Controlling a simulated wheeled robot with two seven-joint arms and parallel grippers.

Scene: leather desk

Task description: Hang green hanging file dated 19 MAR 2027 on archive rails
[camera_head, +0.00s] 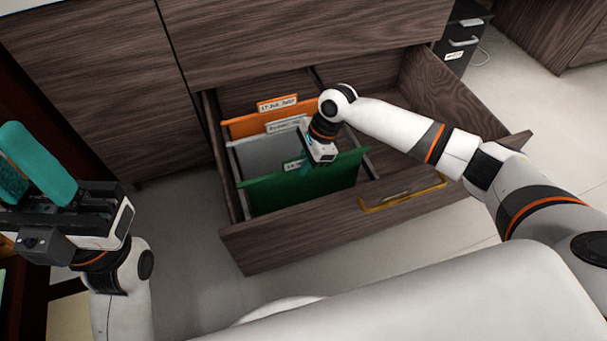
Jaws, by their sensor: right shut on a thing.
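The green hanging file (285,192) is in the open drawer, in front of the other files. Its tab (292,165) is partly hidden by my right gripper, and I cannot read its date. My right gripper (311,166) points down at the file's top edge and is shut on it. The archive rails are the drawer's side rails, with the right rail (369,165) partly visible. I cannot tell whether the file's hooks rest on them. My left gripper (22,172), with teal fingers, is open and empty at the far left, away from the drawer.
Behind the green file are an orange file (240,128) and a grey file (262,152) with tabs. The wooden drawer front (300,228) has a brass handle (402,194). A black cabinet (458,42) stands at the back right. Floor is free left of the drawer.

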